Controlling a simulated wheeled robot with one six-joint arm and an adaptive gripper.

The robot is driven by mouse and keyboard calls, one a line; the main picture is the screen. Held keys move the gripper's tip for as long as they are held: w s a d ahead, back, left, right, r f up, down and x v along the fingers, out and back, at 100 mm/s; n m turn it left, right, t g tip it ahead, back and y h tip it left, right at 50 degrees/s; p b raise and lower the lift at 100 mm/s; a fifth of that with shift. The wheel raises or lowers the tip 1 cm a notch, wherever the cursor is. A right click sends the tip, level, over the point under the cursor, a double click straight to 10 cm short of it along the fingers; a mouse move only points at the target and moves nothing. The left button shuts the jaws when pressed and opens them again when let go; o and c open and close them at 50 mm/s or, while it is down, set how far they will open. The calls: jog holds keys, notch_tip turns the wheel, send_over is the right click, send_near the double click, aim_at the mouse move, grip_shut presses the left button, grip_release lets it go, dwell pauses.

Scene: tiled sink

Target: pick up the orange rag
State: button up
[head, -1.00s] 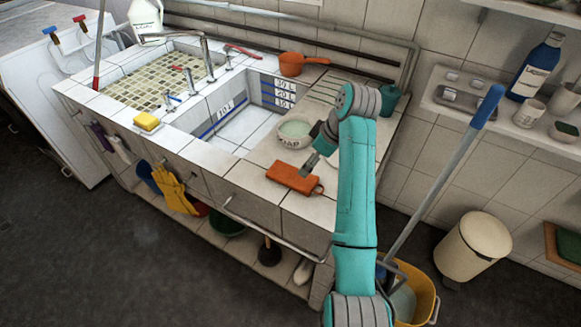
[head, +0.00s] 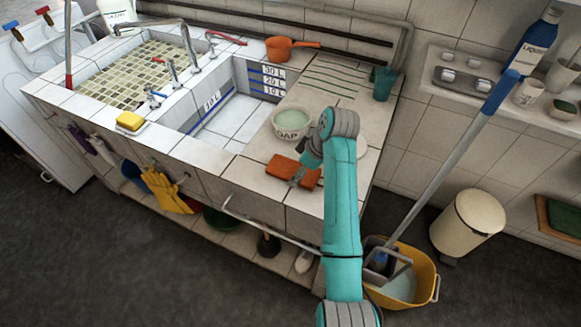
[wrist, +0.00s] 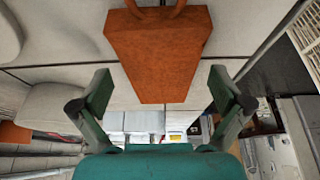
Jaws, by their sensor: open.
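The orange rag (head: 289,170) lies folded flat on the tiled counter, near its front edge and in front of the soap bowl. In the wrist view the rag (wrist: 158,52) fills the upper middle, with a loop at its top edge. My gripper (head: 298,178) is over the rag in the head view, partly hidden by my arm. In the wrist view my gripper (wrist: 160,90) is open, with one finger on each side of the rag's near end. Neither finger visibly touches it. I cannot tell the exact height of the fingers above the counter.
A soap bowl (head: 291,123) stands just behind the rag. A sink basin (head: 230,118) opens to the left, with a yellow sponge (head: 130,121) on its front rim. A teal cup (head: 383,83) and an orange pan (head: 280,48) stand farther back. A mop (head: 455,150) leans at the right.

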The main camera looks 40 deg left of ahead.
jog(key=c, duration=1.2)
